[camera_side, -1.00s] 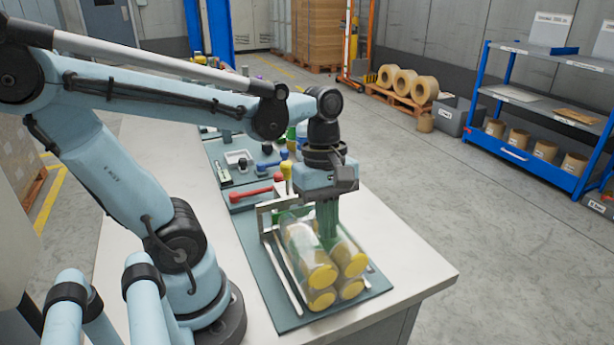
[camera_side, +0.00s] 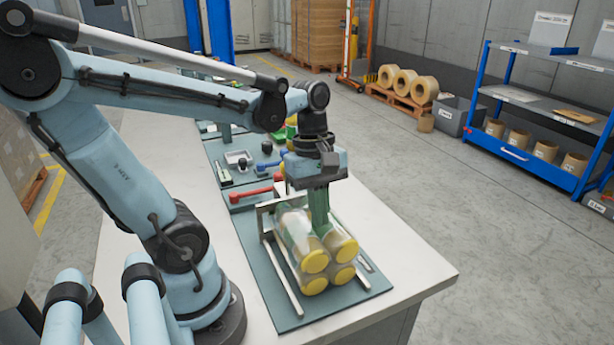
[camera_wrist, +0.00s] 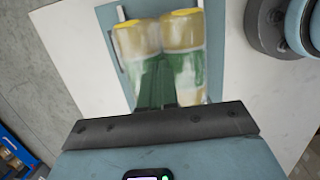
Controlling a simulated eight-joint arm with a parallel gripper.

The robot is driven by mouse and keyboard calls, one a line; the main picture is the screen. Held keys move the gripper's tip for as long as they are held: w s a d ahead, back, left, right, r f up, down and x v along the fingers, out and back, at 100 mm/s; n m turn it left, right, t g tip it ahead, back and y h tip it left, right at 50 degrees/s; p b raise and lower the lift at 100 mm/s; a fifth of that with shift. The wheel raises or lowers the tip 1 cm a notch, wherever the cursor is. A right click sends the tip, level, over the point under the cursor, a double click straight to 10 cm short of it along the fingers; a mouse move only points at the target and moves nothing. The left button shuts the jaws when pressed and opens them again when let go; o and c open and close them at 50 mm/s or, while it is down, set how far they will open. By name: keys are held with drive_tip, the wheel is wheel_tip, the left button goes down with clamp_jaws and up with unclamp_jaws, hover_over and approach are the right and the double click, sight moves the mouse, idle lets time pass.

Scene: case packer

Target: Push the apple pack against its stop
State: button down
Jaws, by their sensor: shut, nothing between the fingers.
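The apple pack (camera_side: 300,238) is a clear bundle of tubes with yellow lids, lying between rails on the grey-green board (camera_side: 287,318). Its lidded ends face the front of the table. A metal bracket (camera_side: 263,222), which looks like the stop, stands at its back end; I cannot tell whether they touch. My gripper (camera_side: 319,222) is shut, with green fingers pointing down over the pack's right part, holding nothing. In the wrist view the fingers (camera_wrist: 157,82) overlap the pack (camera_wrist: 190,62); contact is unclear.
A red-handled tool (camera_side: 257,194) lies behind the bracket, with several small tools and a white tray (camera_side: 238,158) farther back. The white table (camera_side: 400,262) is bare at the right and front of the board.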

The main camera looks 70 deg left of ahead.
drive_tip(key=shift+s+a+f, duration=0.25)
drive_tip(key=shift+a+f, duration=0.1)
drive_tip(key=shift+r, duration=1.2)
wheel_tip(320, 180, up, 10)
drive_tip(key=a, duration=0.2)
drive_tip(key=w+f+m+t, duration=0.1)
drive_tip(key=f+m, duration=0.1)
drive_tip(key=m, duration=0.1)
drive_tip(key=w+d+f+m+t+y, duration=0.1)
drive_tip(key=f+m, duration=0.1)
drive_tip(key=w+d+f+m+t+y, duration=0.1)
drive_tip(key=f+m, duration=0.1)
drive_tip(key=m, duration=0.1)
drive_tip(key=shift+w+d+m, duration=0.15)
drive_tip(key=shift+d+m, duration=0.1)
drive_tip(key=shift+m, duration=0.05)
drive_tip(key=d+f+m+t, duration=0.1)
drive_tip(key=m, duration=0.1)
drive_tip(key=w+f+m+t, duration=0.1)
drive_tip(key=m, duration=0.1)
drive_tip(key=w+d+f+m+t, duration=0.1)
drive_tip(key=m, duration=0.2)
drive_tip(key=shift+d+f, duration=0.3)
drive_tip(key=shift+w+d+f+m+t, duration=0.1)
drive_tip(key=shift+d+f+m+t, duration=0.15)
drive_tip(key=shift+m, duration=0.35)
drive_tip(key=shift+w+d+f+m+t, duration=0.15)
drive_tip(key=shift+d+m+t, duration=0.15)
drive_tip(key=shift+m, duration=0.3)
drive_tip(key=shift+a, duration=0.1)
